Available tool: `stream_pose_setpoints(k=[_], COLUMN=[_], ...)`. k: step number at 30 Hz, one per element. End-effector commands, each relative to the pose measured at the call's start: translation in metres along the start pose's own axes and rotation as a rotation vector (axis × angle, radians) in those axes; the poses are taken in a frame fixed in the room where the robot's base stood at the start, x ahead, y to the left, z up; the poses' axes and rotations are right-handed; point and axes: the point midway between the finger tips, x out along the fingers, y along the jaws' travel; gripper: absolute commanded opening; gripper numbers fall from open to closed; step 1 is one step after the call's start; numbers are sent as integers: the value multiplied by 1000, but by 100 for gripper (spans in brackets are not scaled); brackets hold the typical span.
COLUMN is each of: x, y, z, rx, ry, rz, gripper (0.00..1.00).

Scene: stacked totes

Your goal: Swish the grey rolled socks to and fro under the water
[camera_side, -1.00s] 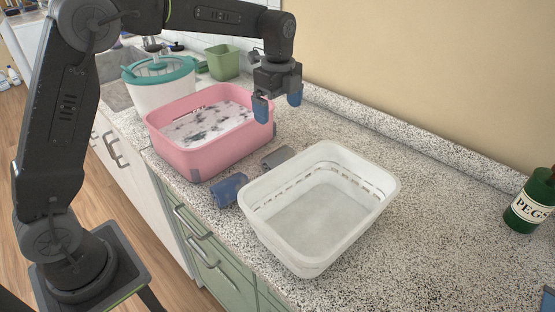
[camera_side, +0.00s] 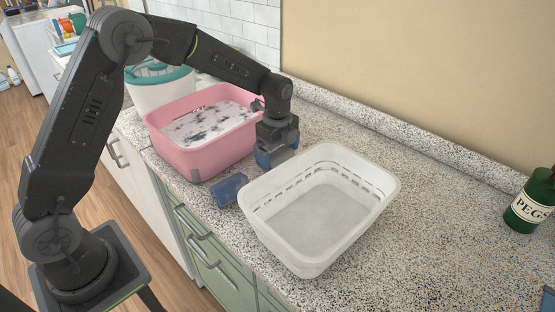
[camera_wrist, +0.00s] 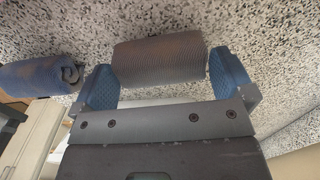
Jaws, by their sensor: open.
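The grey rolled socks (camera_wrist: 158,60) lie on the speckled counter between my gripper's two blue fingertips in the wrist view. In the side view only a grey part of them (camera_side: 283,154) shows beside the fingers. My gripper (camera_side: 277,157) is low over the counter, between the pink tub and the white basket. It is open, with a blue pad (camera_wrist: 165,88) spread to each side of the socks. The pink tub (camera_side: 202,163) holds whitish, foamy water (camera_side: 212,121) with dark patches.
A blue rolled bundle (camera_side: 228,190) lies on the counter near the front edge; it also shows in the wrist view (camera_wrist: 38,76). An empty white basket (camera_side: 318,243) stands close on the right. A green PEGS bottle (camera_side: 529,199) is far right. A teal-lidded white container (camera_side: 160,90) stands behind the tub.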

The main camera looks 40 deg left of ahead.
Motion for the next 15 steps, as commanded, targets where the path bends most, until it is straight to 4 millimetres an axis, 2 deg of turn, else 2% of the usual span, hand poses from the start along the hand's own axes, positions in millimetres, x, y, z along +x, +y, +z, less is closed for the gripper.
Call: stream_pose_setpoints(k=[3,9,15], x=[7,7,6], y=[0,0,0], z=[0,0,0], rx=[0,0,0], ry=[0,0,0], rz=[1,0,0], gripper=[100,100,81])
